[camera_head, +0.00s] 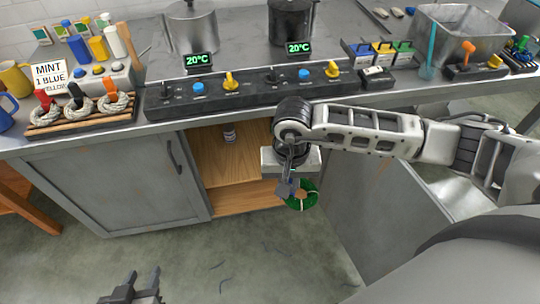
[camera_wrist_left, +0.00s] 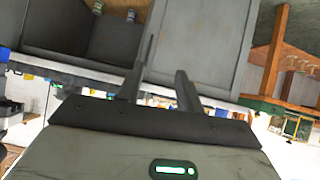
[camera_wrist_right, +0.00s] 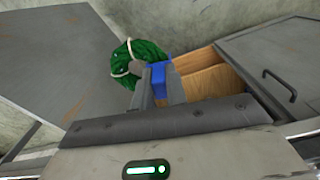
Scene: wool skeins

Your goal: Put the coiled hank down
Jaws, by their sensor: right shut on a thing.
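The coiled hank (camera_head: 312,193) is a green ring of yarn with pale ties, and it also shows in the right wrist view (camera_wrist_right: 98,58). My right gripper (camera_head: 289,187) is shut on a blue piece at the hank's edge, seen between the fingertips in the right wrist view (camera_wrist_right: 158,78). The hank hangs in the air in front of the open cabinet, below the counter edge. My left gripper (camera_head: 141,283) is open and empty, low over the floor, well away from the hank; its spread fingers show in the left wrist view (camera_wrist_left: 158,88).
The open cabinet (camera_head: 232,200) has a wooden inside with a small jar (camera_head: 229,133). The counter holds a rack (camera_head: 82,120) of pale hanks with coloured handles, a control panel (camera_head: 250,92), two pots, and a metal basin (camera_head: 445,35). The floor (camera_head: 200,265) is mostly clear.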

